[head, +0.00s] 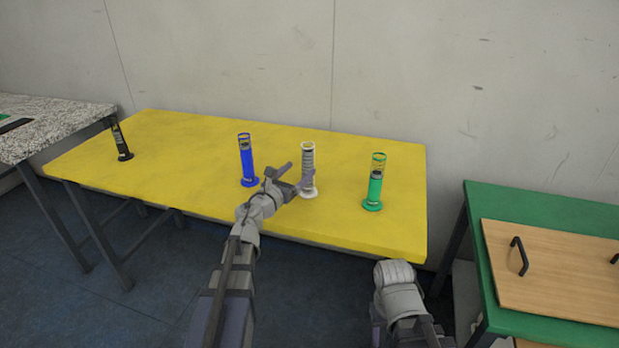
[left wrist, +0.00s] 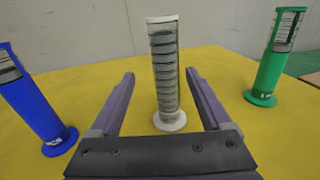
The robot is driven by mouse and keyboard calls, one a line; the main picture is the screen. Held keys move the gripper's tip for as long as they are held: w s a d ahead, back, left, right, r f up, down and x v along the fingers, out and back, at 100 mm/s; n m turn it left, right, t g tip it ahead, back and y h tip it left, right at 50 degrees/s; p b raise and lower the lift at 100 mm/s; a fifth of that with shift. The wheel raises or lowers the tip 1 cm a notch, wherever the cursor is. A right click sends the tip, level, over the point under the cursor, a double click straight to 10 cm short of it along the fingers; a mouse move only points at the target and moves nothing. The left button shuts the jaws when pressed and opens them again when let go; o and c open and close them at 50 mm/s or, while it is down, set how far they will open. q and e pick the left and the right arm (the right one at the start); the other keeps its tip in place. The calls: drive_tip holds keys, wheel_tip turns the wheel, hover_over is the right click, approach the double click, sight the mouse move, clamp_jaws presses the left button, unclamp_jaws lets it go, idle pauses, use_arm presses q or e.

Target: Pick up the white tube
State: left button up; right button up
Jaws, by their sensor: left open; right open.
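The white tube (head: 308,168) stands upright on the yellow table (head: 220,205) between a blue tube (head: 246,160) and a green tube (head: 375,182). My left gripper (head: 294,178) is open beside the white tube. In the left wrist view, the white tube (left wrist: 165,75) stands between the two open fingers of my left gripper (left wrist: 165,82), with gaps on both sides. The blue tube (left wrist: 35,105) is left of the fingers and the green tube (left wrist: 275,60) is right. My right arm shows at the lower right of the head view, but its fingers are not visible.
A black tube (head: 121,142) stands at the table's far left. A green table (head: 545,210) with a wooden board (head: 550,270) is at the right. A speckled grey table (head: 60,130) is at the left. The yellow table is clear between the black and blue tubes.

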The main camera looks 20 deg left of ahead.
sight(313, 160)
use_arm(q)
drive_tip(key=shift+x, duration=1.4)
drive_tip(key=shift+d+x, duration=0.2)
drive_tip(key=shift+x, duration=1.05)
drive_tip(key=shift+d+x, duration=0.25)
drive_tip(key=shift+x, duration=1.05)
drive_tip(key=shift+s, duration=0.15)
drive_tip(key=shift+c, duration=0.3)
clamp_jaws()
